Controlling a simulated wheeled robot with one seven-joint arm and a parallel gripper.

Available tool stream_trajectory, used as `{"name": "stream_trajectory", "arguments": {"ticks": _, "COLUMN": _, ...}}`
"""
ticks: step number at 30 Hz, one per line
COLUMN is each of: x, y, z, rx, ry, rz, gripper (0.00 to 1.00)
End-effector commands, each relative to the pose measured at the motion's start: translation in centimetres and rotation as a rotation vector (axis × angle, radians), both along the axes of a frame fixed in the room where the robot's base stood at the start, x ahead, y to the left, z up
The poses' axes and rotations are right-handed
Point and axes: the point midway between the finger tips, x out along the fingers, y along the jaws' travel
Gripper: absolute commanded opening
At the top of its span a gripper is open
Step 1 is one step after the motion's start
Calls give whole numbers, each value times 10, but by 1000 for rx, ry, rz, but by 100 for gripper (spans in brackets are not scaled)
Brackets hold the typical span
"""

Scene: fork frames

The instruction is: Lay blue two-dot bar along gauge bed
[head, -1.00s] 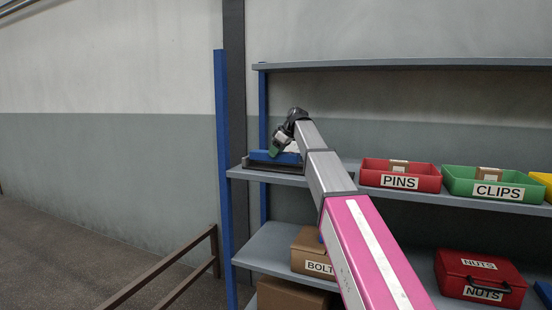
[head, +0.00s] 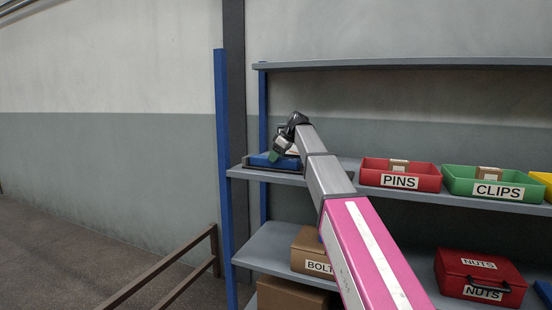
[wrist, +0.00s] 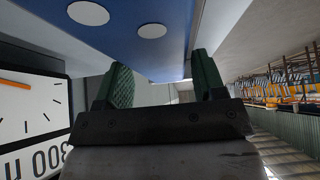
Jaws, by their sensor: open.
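The blue bar (head: 260,161) lies low on the dark gauge bed (head: 256,168) at the left end of the middle shelf. In the wrist view the bar (wrist: 120,28) fills the top, with two white dots on its face. My gripper (head: 275,156) is at the bar, tilted down from the right. In the wrist view its green fingers (wrist: 164,80) stand apart, near the bar's far end. Whether either finger touches the bar I cannot tell. My gripper and arm hide the bar's right part in the head view.
A white dial (wrist: 30,110) with an orange needle is close on the left in the wrist view. A red PINS bin (head: 400,175) and green CLIPS bin (head: 492,183) stand right of my arm. A blue post (head: 225,180) is just left of the bed.

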Motion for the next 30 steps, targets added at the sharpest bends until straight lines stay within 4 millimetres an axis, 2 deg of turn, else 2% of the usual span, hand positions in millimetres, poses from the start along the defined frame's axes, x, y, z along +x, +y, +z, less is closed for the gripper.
{"name": "stream_trajectory", "arguments": {"ticks": 15, "x": -17, "y": -48, "z": 79, "rx": 0, "ry": -2, "rz": -1, "gripper": 63}}
{"name": "stream_trajectory", "arguments": {"ticks": 21, "x": -21, "y": -57, "z": 95, "rx": 1, "ry": 0, "rz": 0, "gripper": 63}}
{"name": "stream_trajectory", "arguments": {"ticks": 30, "x": -22, "y": -59, "z": 98, "rx": 0, "ry": 0, "rz": 0, "gripper": 63}}
